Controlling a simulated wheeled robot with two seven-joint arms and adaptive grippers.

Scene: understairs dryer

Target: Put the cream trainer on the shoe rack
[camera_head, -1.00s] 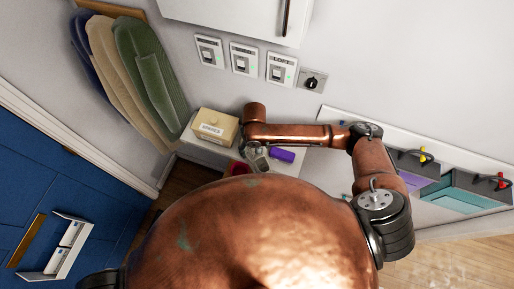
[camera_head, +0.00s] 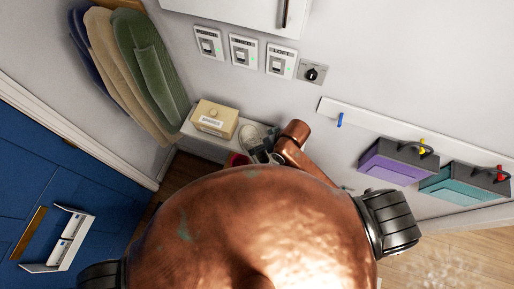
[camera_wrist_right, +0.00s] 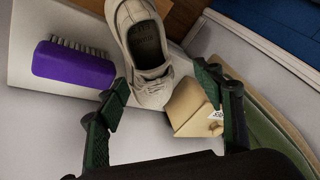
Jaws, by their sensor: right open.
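The cream trainer (camera_wrist_right: 152,90) lies on a white ledge (camera_wrist_right: 70,15) in the right wrist view, its opening facing up. In the head view it shows (camera_head: 249,133) between the cardboard box and my right arm, partly covered. My right gripper (camera_wrist_right: 163,80) is open and empty, its fingers spread to either side of the trainer's near end; I cannot tell whether they touch it. In the head view this gripper (camera_head: 262,154) is small and partly hidden. My left gripper is out of view.
A purple brush (camera_wrist_right: 74,64) lies left of the trainer and a cardboard box (camera_wrist_right: 191,108) right of it. A red item (camera_head: 238,159) is near the ledge's front. Coats (camera_head: 150,65) hang at left.

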